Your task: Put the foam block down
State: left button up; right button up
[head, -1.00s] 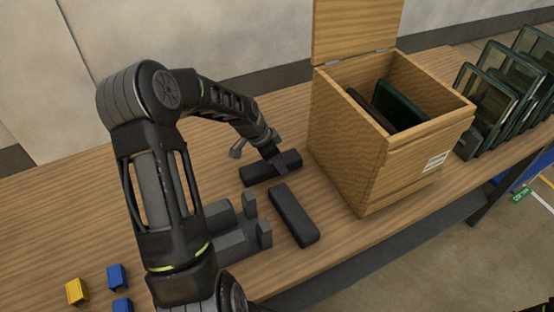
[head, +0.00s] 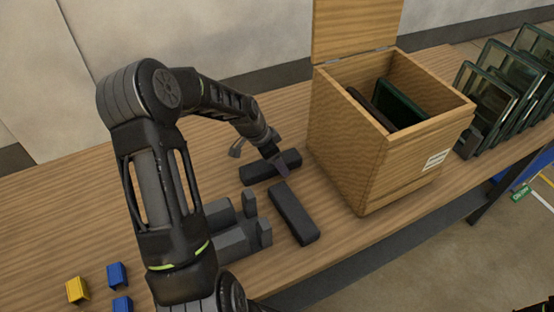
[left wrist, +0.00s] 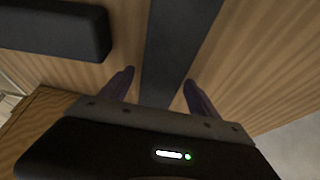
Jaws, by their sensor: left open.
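Two long dark grey blocks lie on the wooden table, and I cannot tell by looks which is the foam block. The far block (head: 258,172) lies below my left gripper (head: 276,162) in the head view. The near block (head: 293,214) lies closer to the front edge, at an angle to it. In the left wrist view, my left gripper's (left wrist: 158,76) two fingers stand apart on either side of one dark block (left wrist: 176,40). The other block (left wrist: 55,28) is at the upper left. My right gripper is not in view.
A wooden box (head: 348,150) with an open lid stands right of the blocks, with dark panels inside. A grey stepped fixture (head: 232,240) is left of the near block. Small blue (head: 117,275) and yellow (head: 77,290) pieces lie at the lower left. Glass-like panels (head: 490,95) stand at the right.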

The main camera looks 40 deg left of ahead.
aim_at(263, 165)
pick_arm(q)
jog(key=shift+s+a+r, duration=0.1)
jog(key=shift+a+r, duration=0.05)
jog(key=shift+r, duration=0.25)
jog(key=b+v, duration=0.1)
jog(key=v, duration=1)
jog(key=shift+b, duration=0.35)
jog(key=shift+s, duration=0.1)
dwell(0.7)
